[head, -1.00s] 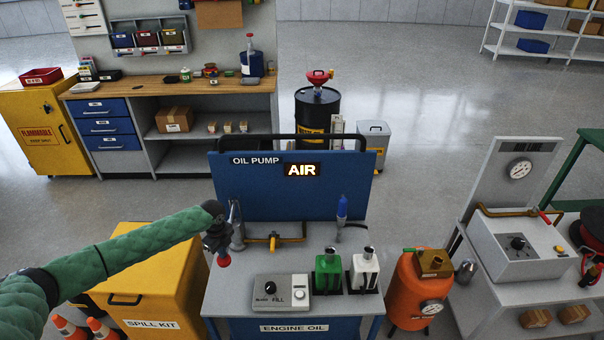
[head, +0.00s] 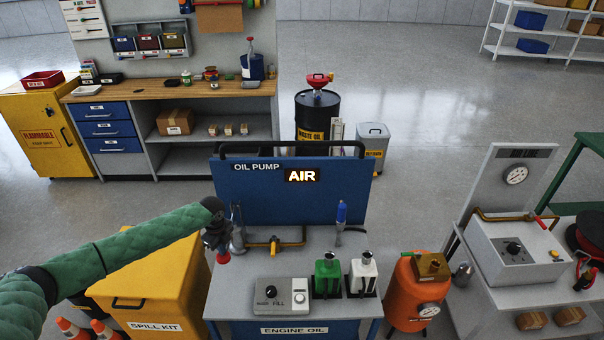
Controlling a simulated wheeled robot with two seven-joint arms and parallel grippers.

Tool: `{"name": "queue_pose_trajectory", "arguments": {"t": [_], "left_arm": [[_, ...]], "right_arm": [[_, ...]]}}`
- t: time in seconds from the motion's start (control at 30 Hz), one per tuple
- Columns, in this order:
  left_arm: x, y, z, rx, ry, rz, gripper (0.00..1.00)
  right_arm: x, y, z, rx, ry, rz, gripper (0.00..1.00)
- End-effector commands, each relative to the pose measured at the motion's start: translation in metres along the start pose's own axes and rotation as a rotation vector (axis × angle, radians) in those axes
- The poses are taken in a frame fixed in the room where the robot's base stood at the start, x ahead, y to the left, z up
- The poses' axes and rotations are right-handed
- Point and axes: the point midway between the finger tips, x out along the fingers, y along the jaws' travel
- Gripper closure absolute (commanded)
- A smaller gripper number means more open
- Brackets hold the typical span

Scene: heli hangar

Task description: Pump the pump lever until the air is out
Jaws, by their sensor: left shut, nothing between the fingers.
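The oil pump cart stands in front of me with a blue back panel (head: 260,205) labelled OIL PUMP. A display (head: 302,175) on it is lit and reads AIR. My left gripper (head: 222,250) is at the left end of the cart's top, shut, beside the grey pump (head: 238,235). The pump lever's red knob (head: 223,257) shows just below the gripper; the gripper hides most of the lever, and I cannot tell whether they touch. My right gripper is not in view.
A FILL control box (head: 281,293), a green can (head: 327,275) and a white can (head: 363,274) stand on the cart. A yellow spill kit bin (head: 155,285) is at left, an orange tank (head: 405,290) at right.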

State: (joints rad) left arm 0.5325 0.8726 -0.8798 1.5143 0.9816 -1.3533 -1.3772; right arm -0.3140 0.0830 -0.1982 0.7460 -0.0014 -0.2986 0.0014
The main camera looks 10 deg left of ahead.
Motion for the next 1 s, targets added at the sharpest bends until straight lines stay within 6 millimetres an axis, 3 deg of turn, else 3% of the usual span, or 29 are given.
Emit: {"name": "queue_pose_trajectory", "arguments": {"t": [0.1,0.53,1.0], "left_arm": [[-0.018,0.000,0.000,0.000,0.000,0.000,1.00],[-0.059,0.000,0.000,0.001,-0.001,0.000,1.00],[-0.064,0.000,0.000,0.001,0.000,0.000,1.00]], "right_arm": [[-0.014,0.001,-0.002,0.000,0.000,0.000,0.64],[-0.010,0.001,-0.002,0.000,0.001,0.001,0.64],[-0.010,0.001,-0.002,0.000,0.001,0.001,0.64]]}}
